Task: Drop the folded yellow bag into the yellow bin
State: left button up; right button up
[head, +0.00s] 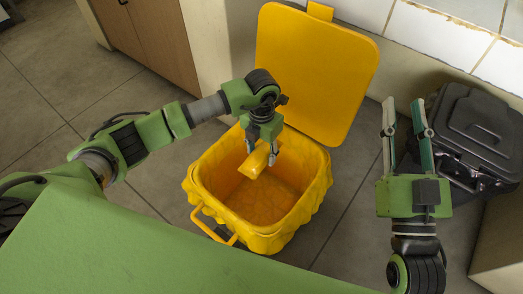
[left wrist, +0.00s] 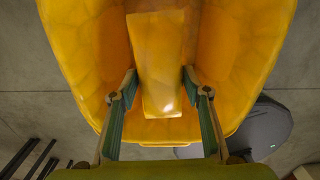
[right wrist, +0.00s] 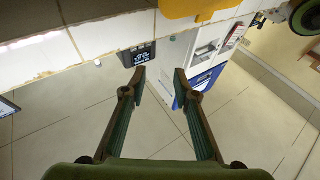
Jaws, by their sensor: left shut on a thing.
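The folded yellow bag (head: 254,161) is a small flat yellow packet. My left gripper (head: 262,147) is shut on it and holds it over the open mouth of the yellow bin (head: 205,190). In the left wrist view the bag (left wrist: 158,65) stands between the fingers of my left gripper (left wrist: 158,85), with the bin's yellow liner (left wrist: 85,60) around and below it. The bin's lid (head: 315,70) is up, tilted back toward the wall. My right gripper (head: 405,120) is open and empty, right of the bin; its fingers also show apart in the right wrist view (right wrist: 157,85).
A black case (head: 475,125) stands on the floor at the right, close to my right gripper. A wooden cabinet (head: 155,40) is at the back left. A tiled wall (head: 440,35) runs behind the lid. Grey floor (head: 345,190) is clear right of the bin.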

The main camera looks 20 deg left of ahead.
aim_at(262, 151)
pick_arm(q)
jog(key=shift+f+b, duration=0.55)
jog(key=shift+f, duration=0.3)
pick_arm(e)
jog(key=s+r+t+y, duration=0.1)
jog(key=s+r+t, duration=0.2)
jog(key=r, duration=0.3)
jog(key=shift+s+t, duration=0.2)
jog(key=shift+t, duration=0.2)
jog(key=shift+r, duration=0.1)
pick_arm(q)
jog(key=o, duration=1.2)
notch_tip(262, 151, up, 12)
